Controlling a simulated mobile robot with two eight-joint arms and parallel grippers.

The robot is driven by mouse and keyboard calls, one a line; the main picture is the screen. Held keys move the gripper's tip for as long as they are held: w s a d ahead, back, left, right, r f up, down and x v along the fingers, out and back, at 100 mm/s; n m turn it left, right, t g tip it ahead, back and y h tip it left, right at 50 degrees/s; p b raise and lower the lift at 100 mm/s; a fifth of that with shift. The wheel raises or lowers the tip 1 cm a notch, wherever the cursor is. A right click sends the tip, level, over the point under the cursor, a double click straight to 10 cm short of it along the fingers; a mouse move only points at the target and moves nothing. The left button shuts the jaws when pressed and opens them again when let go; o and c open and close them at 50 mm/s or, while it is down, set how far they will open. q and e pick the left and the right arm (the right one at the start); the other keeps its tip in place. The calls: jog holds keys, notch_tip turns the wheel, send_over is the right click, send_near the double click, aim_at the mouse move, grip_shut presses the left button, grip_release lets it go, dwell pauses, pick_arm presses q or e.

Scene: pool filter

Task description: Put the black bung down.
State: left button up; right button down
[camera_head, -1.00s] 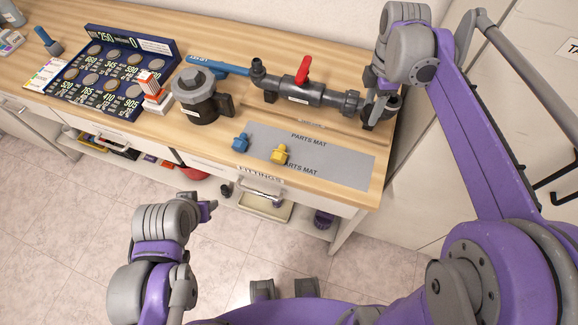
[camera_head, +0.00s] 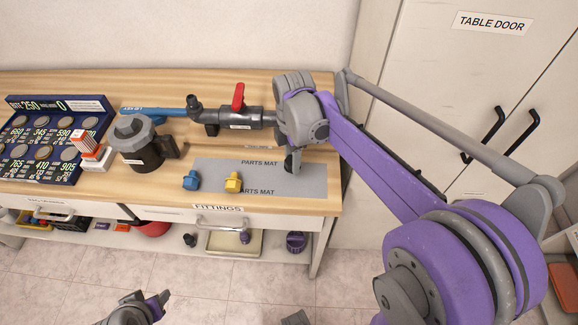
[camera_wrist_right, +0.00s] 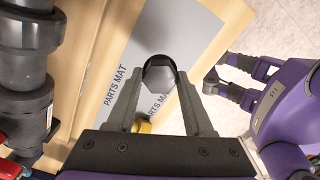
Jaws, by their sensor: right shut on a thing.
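My right gripper (camera_wrist_right: 161,68) is shut on the black bung (camera_wrist_right: 160,73), a dark six-sided piece between the two fingers. In the right wrist view the bung appears in front of the grey parts mat. In the head view my right gripper (camera_head: 292,162) is at the right end of the parts mat (camera_head: 265,190), and the wrist mostly hides the bung there. I cannot tell whether the bung touches the mat. My left gripper (camera_head: 158,303) is low at the bottom of the head view, away from the bench, and its opening is unclear.
A yellow fitting (camera_head: 233,182) and a blue fitting (camera_head: 191,180) stand on the mat's left part. The grey pipe with a red-handled valve (camera_head: 238,97) lies behind. A dark filter pot (camera_head: 139,145) stands left. The mat's right half is mostly clear, near the bench's right edge.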

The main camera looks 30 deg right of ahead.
jog(key=shift+f, duration=1.65)
jog(key=shift+f, duration=0.15)
jog(key=shift+c, duration=1.4)
grip_release()
jog(key=shift+r, duration=0.3)
notch_tip(320, 180, up, 11)
jog(key=shift+r+p, duration=0.1)
jog(key=shift+p, duration=0.3)
jog(key=shift+s+a+r, duration=0.1)
jog(key=shift+r, duration=0.05)
jog(key=s+a+f+m+t, duration=0.2)
jog(key=s+a+f+m, duration=0.1)
jog(key=s+f+m, duration=0.3)
jog(key=s+a+f+m+t, duration=0.3)
jog(key=s+f+m, duration=0.3)
jog(key=s+m, duration=0.3)
jog(key=shift+s+a+f+m, duration=0.3)
jog(key=shift+s+m, duration=0.1)
jog(key=shift+m, duration=0.4)
